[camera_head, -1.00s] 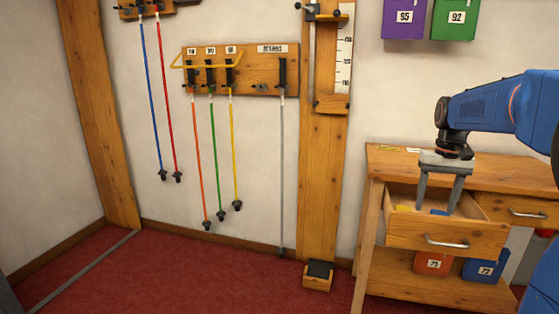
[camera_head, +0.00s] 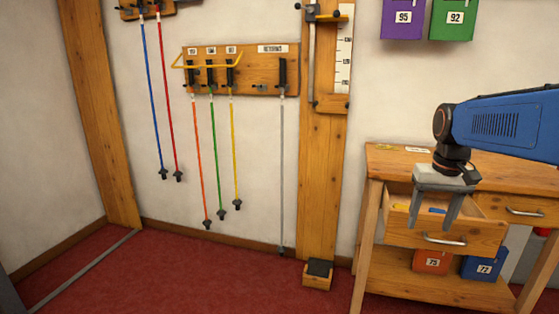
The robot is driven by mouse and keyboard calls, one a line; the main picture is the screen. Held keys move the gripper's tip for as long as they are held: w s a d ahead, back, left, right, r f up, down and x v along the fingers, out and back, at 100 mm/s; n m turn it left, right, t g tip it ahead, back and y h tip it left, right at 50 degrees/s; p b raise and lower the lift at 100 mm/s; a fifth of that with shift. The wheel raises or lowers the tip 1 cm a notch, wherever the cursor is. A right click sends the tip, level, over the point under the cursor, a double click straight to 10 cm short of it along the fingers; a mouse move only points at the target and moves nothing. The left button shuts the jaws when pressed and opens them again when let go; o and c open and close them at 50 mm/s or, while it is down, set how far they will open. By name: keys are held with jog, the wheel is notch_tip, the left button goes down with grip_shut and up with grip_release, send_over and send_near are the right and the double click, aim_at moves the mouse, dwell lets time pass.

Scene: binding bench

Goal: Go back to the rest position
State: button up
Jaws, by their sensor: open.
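My gripper (camera_head: 433,224) is at the right of the view, pointing down with its two grey fingers apart and nothing between them. It hangs in front of the open left drawer (camera_head: 400,232) of the wooden bench (camera_head: 386,160), with its fingers covering part of the drawer. Small blue and yellow things (camera_head: 437,211) show inside the drawer, partly hidden by the fingers; I cannot tell what they are. My blue arm reaches in from the right edge.
The right drawer (camera_head: 525,211) is shut. An orange bin (camera_head: 432,261) and a blue bin (camera_head: 484,268) stand on the lower shelf. Poles hang from a wall rack (camera_head: 255,88). A wooden post (camera_head: 318,190) stands left of the bench. The red floor (camera_head: 180,275) is clear.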

jog(key=s+a+f+t, duration=0.1)
jog(key=s+a+f, duration=0.2)
jog(key=s, duration=0.4)
jog(key=s+a+f+n+t, duration=0.1)
jog(key=s+a+f, duration=0.2)
jog(key=s, duration=0.4)
jog(key=s+a+f+n+t, duration=0.1)
jog(key=s+a+f, duration=0.2)
jog(key=s, duration=0.4)
jog(key=shift+f, duration=0.7)
